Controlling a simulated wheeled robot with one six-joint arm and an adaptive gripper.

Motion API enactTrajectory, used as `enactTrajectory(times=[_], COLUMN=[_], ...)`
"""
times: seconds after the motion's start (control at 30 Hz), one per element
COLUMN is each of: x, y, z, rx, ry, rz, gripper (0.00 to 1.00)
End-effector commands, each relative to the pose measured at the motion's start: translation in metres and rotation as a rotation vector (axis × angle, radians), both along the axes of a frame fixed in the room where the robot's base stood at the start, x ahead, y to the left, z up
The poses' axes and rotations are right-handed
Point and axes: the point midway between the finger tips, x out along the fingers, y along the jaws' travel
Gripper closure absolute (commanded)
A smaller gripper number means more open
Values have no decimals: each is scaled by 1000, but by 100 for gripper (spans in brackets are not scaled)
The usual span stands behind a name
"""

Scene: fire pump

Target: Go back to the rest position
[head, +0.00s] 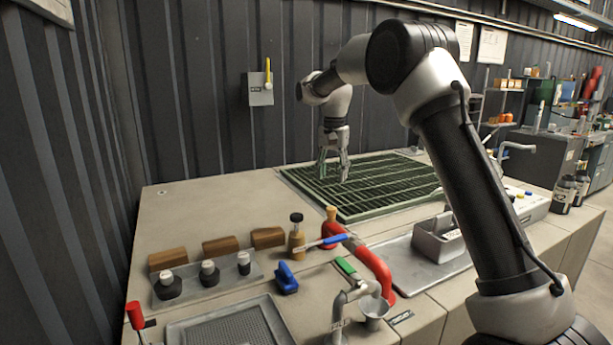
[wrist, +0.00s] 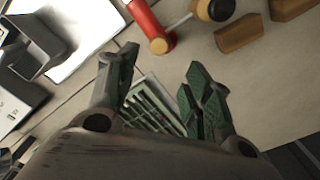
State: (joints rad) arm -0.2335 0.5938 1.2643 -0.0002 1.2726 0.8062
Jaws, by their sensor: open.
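My gripper (head: 334,168) hangs pointing down over the green grate (head: 392,178) at the back of the bench in the head view. Its two fingers are apart with nothing between them. In the wrist view my gripper (wrist: 158,98) also shows open and empty, with part of the grate (wrist: 150,100) visible behind the fingers. My arm reaches in from the right of the head view and bends down at the wrist. I cannot tell exactly how high the fingertips are above the grate.
A grey caddy (head: 438,240) is near my arm. A yellow-lever box (head: 260,90) hangs on the wall. The bench's back left is clear.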

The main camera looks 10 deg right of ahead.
Motion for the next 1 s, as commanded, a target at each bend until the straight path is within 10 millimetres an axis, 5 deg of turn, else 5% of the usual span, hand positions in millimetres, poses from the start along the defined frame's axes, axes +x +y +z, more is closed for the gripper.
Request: enactTrajectory(times=[0.07, 0.2, 0.47, 0.7, 1.0], x=[0, -40, -141, -267, -409], y=[0, -10, -51, -98, -137], z=[-8, -41, -14, 19, 23], rx=[0, -8, -2, -13, -57], ry=[-4, 58, 43, -39, -194], rz=[87, 277, 505, 638, 628], gripper=[50, 50, 50, 50, 50])
